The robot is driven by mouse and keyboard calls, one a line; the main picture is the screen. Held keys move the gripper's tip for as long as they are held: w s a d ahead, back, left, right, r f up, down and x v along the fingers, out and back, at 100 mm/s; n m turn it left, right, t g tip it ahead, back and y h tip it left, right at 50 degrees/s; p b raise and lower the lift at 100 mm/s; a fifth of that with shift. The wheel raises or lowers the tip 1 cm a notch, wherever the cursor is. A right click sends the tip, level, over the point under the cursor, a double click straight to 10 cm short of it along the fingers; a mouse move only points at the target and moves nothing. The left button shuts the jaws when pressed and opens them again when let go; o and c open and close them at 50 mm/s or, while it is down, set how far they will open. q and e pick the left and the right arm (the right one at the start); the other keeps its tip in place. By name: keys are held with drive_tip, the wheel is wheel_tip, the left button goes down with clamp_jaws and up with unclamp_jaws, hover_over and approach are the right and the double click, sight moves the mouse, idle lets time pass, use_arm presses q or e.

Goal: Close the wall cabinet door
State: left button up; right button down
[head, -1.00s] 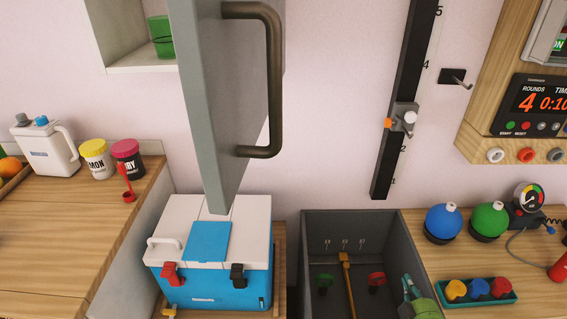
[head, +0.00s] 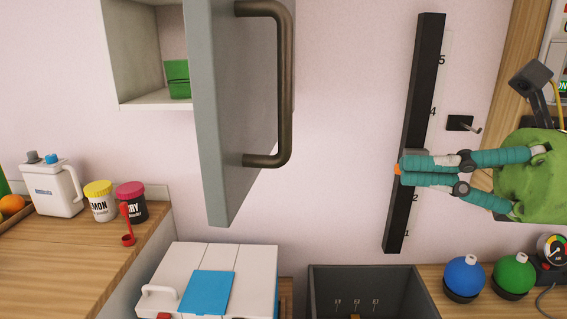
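The grey wall cabinet door (head: 229,130) stands open, swung out toward me and seen nearly edge-on. Its bronze bar handle (head: 285,85) is on the right-hand face. The cabinet's open interior (head: 136,55) shows to the left of the door, with a green container (head: 178,78) on its shelf. My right gripper (head: 402,171) comes in from the right with teal fingers pointing left. Its fingers lie together and look shut, with nothing seen between them. It is to the right of the handle, well apart from it, and hides the rail's slider. My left gripper is not in view.
The wall between handle and rail is clear.

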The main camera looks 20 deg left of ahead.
sight(280, 159)
drive_tip(key=a+p, duration=0.1)
drive_tip(key=a, duration=0.3)
drive_tip(key=s+a+p, duration=0.1)
drive_tip(key=a+p, duration=0.1)
drive_tip(key=a, duration=0.2)
drive_tip(key=a+p, duration=0.2)
drive_tip(key=a, duration=0.2)
drive_tip(key=shift+s+a+r, duration=0.1)
drive_tip(key=shift+s+r, duration=0.1)
drive_tip(key=shift+s, duration=0.15)
drive_tip(key=shift+s+a+f, duration=0.1)
drive_tip(key=shift+a+f, duration=0.05)
drive_tip(key=shift+a, duration=0.35)
